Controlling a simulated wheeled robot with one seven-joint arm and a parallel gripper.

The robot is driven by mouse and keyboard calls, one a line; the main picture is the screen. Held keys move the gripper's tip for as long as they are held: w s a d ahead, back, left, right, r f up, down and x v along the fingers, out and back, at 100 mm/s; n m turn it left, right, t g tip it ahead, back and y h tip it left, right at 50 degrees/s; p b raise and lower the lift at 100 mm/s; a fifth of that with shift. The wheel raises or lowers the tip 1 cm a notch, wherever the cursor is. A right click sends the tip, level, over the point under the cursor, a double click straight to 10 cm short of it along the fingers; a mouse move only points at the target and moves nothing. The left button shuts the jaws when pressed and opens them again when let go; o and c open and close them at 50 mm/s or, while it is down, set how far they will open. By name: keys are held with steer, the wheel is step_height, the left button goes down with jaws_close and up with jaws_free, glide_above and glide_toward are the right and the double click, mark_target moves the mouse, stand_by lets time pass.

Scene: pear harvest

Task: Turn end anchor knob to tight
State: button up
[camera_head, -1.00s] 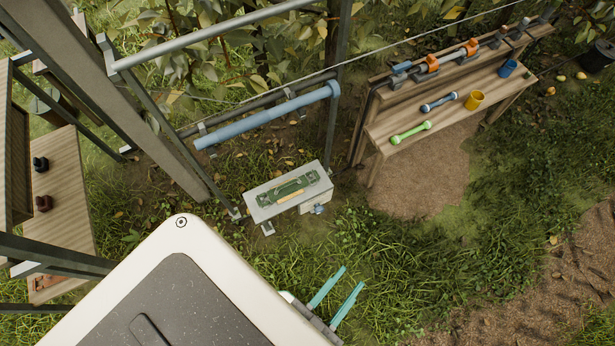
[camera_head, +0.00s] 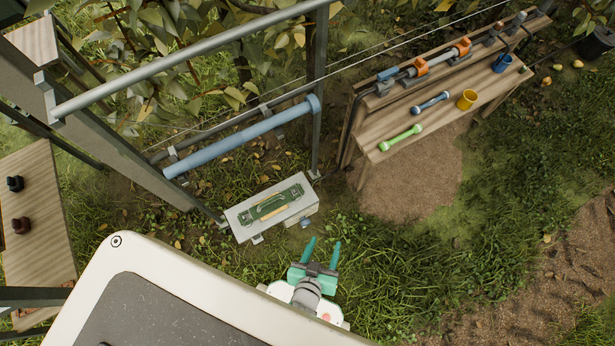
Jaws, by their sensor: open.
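A small blue-grey knob (camera_head: 305,222) sticks out of the front right side of a pale grey box (camera_head: 240,228) on the grass. I take it to be the end anchor knob; its marking and how tight it is are too small to tell. A green plate with a tan handle (camera_head: 274,207) lies on the box's top. My gripper (camera_head: 323,243) is open and empty, with two teal fingers pointing up the picture. Its tips are just below and right of the knob, apart from it in the picture.
A wooden bench (camera_head: 385,158) at the upper right bears a green dumbbell-shaped tool (camera_head: 401,138), a blue one (camera_head: 430,103) and a yellow cup (camera_head: 467,99). Metal posts and a blue tube (camera_head: 240,140) stand behind the box. Grass on the right is clear.

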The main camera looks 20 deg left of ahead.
steer(key=w+a+f+n+g+y, duration=0.1)
steer(key=w+a+f+n+g, duration=0.1)
steer(key=f, duration=0.3)
steer(key=w+a+f+n+g+y, duration=0.1)
steer(key=w+a+f+g, duration=0.1)
steer(key=f, duration=0.4)
steer(key=n+g+y, duration=0.1)
steer(key=n+g, duration=0.3)
steer(key=n, duration=0.1)
glide_toward(306, 224)
steer(key=x, duration=1)
steer(key=shift+d, duration=0.1)
steer(key=shift+w, duration=0.1)
steer(key=c, duration=1)
